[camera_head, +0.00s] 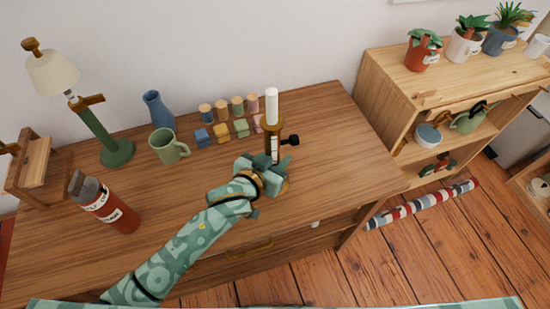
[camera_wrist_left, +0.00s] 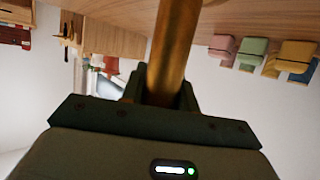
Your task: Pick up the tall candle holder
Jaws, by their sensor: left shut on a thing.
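The tall candle holder (camera_head: 268,127) has a brass-brown stem and a white candle (camera_head: 271,105) on top. It stands upright at the right part of the wooden dresser top (camera_head: 330,170). My left gripper (camera_head: 274,164) is shut around its stem, low down. In the left wrist view the brass stem (camera_wrist_left: 176,45) runs between the two dark fingers of my left gripper (camera_wrist_left: 163,88). My right gripper is not in view.
A small black-knobbed object (camera_head: 291,140) is just right of the holder. Several coloured blocks (camera_head: 222,131) and jars (camera_head: 222,110) stand behind left. A green mug (camera_head: 168,147), blue vase (camera_head: 157,109), red bottle (camera_head: 108,206) and lamp (camera_head: 98,127) stand farther left. A shelf (camera_head: 400,115) is right.

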